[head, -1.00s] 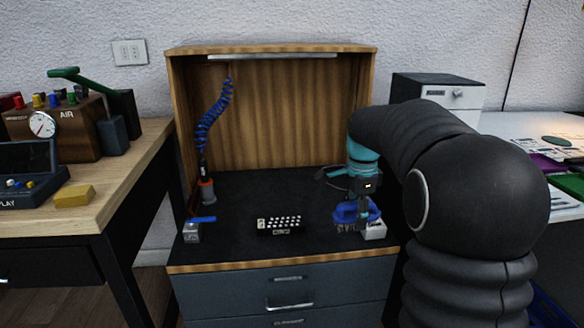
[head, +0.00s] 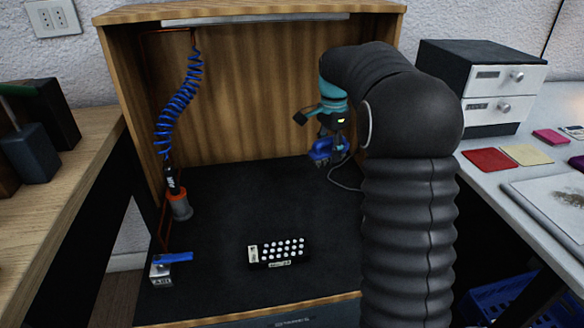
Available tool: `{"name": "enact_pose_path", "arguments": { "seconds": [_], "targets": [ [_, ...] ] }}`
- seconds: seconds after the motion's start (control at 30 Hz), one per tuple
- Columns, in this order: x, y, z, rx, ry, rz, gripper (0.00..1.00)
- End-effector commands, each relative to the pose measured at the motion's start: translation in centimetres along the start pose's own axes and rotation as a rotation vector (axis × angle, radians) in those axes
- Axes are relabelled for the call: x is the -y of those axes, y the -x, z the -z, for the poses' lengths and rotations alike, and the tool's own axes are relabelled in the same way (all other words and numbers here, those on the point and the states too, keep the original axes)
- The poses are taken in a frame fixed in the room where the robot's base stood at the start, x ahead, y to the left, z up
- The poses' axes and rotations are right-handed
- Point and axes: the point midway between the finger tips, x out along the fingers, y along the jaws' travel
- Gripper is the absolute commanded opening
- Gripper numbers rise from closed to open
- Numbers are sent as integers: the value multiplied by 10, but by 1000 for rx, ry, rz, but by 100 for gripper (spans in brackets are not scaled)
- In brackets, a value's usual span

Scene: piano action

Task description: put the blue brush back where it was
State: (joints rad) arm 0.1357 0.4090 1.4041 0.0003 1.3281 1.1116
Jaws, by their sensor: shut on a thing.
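My gripper (head: 331,141) is shut on the blue brush (head: 322,153) and holds it above the dark bench floor, toward the back right of the wooden booth. The brush's bristles point down and are partly hidden. My arm covers the right front of the bench floor (head: 215,225), so I cannot see what stands there.
A black block with white pegs (head: 276,253) lies in the middle front. A grey block with a blue lever (head: 173,266) is at the front left. The back middle floor is clear.

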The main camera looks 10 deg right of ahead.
Motion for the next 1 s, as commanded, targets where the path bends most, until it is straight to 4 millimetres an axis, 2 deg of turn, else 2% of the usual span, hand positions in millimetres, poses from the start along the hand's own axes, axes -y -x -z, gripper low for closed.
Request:
{"name": "enact_pose_path", "arguments": {
  "seconds": [0.2, 0.7, 0.83, 1.0],
  "targets": [
    [26, -6, 3, 1, 78, -1, 18],
    [106, -61, -38, 0, 78, -1, 18],
    [118, -68, -44, 0, 75, 0, 18],
    [121, -74, -46, 0, 75, 0, 18]
  ]
}}
